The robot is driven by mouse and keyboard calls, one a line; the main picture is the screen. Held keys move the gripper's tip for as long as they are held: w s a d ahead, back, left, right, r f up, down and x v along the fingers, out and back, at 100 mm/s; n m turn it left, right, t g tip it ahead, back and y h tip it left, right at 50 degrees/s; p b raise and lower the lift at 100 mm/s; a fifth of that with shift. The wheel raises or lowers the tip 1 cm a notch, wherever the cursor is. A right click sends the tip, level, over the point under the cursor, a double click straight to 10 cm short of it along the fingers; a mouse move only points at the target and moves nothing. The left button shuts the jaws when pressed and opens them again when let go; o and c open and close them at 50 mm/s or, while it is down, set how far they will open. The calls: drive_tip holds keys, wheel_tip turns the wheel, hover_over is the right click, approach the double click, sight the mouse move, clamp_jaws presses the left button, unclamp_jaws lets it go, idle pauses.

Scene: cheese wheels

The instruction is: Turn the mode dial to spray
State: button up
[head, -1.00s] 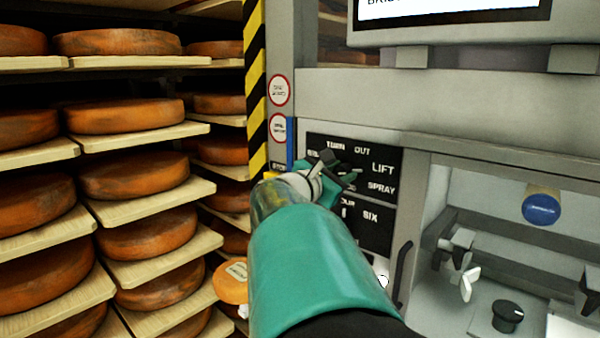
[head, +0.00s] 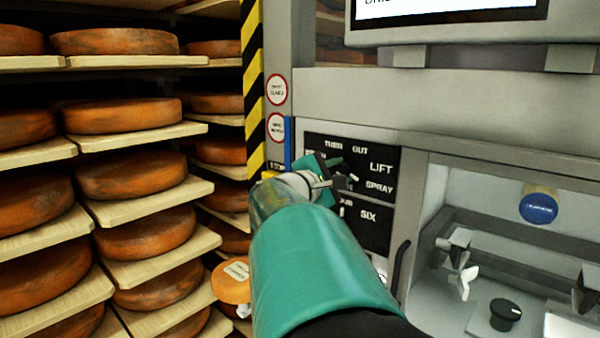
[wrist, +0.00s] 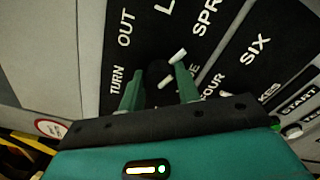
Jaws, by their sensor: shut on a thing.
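The mode dial (wrist: 158,70) is a dark knob on the black upper label panel (head: 352,155), which reads TURN, OUT, LIFT and SPRAY. My gripper (head: 342,183) is at this panel. In the wrist view my gripper (wrist: 157,80) has its green fingers on either side of the knob and is shut on it. Two short white marks show near the fingers; one points up and right, roughly toward the SPRAY label (wrist: 207,15). I cannot tell for sure which is the dial's pointer. In the head view my gripper hides most of the knob.
A lower panel with SIX (head: 369,215) and a white pointer is just below. Shelves of orange cheese wheels (head: 130,180) stand at the left, beside a striped post (head: 254,80). At the right are a blue button (head: 538,208) and a black knob (head: 505,314).

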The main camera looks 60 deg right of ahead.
idle(0.3)
drive_tip(key=o, duration=1)
drive_tip(key=shift+c, duration=0.2)
drive_tip(key=shift+a, duration=0.15)
drive_tip(key=w+a, duration=0.2)
drive_tip(key=a, duration=1.1)
drive_tip(key=shift+a, duration=0.2)
drive_tip(key=shift+w, duration=0.1)
drive_tip(key=w+a+f+m+t+y, duration=0.3)
drive_tip(key=a+f+t+y, duration=0.65)
drive_tip(key=a+f, duration=1.2)
drive_tip(key=s+a+f+m+g+y, duration=0.1)
drive_tip(key=a+y, duration=0.7)
drive_tip(key=a, duration=0.6)
drive_tip(key=shift+m, duration=0.4)
